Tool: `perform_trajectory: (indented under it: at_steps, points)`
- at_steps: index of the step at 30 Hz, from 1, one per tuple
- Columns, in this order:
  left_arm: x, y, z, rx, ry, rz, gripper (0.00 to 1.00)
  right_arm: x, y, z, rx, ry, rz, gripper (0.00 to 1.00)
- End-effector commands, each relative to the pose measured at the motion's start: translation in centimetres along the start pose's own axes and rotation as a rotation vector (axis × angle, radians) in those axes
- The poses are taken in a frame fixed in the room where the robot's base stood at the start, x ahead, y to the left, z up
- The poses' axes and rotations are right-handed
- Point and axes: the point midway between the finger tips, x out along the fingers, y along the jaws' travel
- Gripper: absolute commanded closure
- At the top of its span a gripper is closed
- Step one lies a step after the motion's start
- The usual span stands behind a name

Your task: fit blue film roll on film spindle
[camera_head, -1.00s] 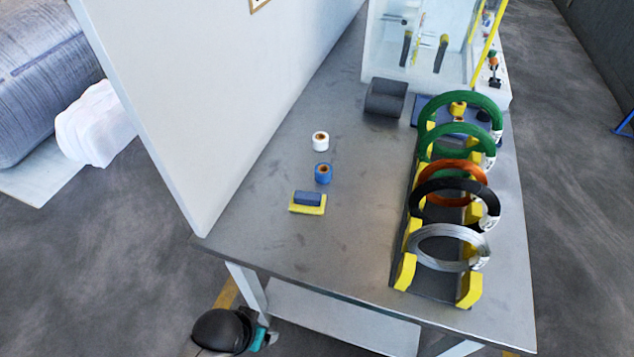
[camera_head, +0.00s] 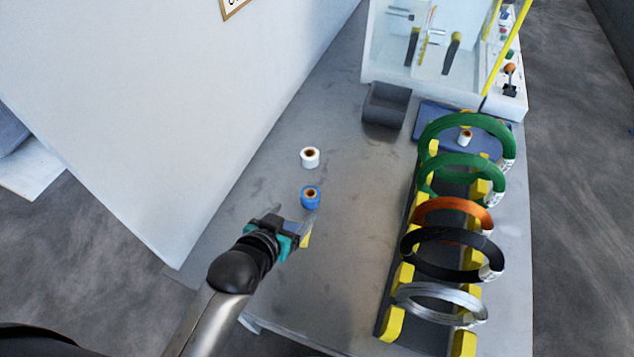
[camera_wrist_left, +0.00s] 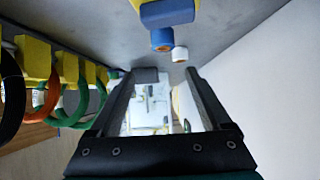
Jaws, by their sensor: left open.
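The blue film roll (camera_head: 310,196) stands on the grey table with its brown core facing up. It also shows in the left wrist view (camera_wrist_left: 162,41). My left gripper (camera_head: 293,221) is open and empty, just in front of the roll and apart from it. Its two fingers (camera_wrist_left: 158,78) frame the machine in the wrist view, with the roll beyond the tips. My right gripper is not in view. I cannot clearly pick out the film spindle; a small white upright part (camera_head: 465,137) shows by the blue base at the back right, partly behind the green coil.
A white roll (camera_head: 310,157) stands behind the blue one. A blue block (camera_wrist_left: 167,13) on yellow is mostly hidden by my gripper in the head view. A rack of coils (camera_head: 458,212) fills the right. A white wall (camera_head: 190,110) borders the left.

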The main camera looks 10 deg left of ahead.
Motion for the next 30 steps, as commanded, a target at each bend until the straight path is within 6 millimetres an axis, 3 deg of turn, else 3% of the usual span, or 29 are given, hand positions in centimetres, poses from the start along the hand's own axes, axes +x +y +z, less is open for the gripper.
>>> perform_trajectory:
  at_steps: [10, 18, 26, 30]
  points:
    - [5.3, 0.0, 0.1, -0.001, 0.003, 0.0, 0.18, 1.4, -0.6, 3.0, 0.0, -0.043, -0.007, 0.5]
    - [9.2, 0.0, 0.1, 0.0, 0.002, 0.0, 0.18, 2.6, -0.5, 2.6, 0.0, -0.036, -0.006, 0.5]
    - [10.6, -0.1, 0.1, 0.0, 0.0, 0.0, 0.18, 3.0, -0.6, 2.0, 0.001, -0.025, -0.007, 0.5]
    - [12.4, -0.2, 0.3, 0.0, 0.002, 0.0, 0.18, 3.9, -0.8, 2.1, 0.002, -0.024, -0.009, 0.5]
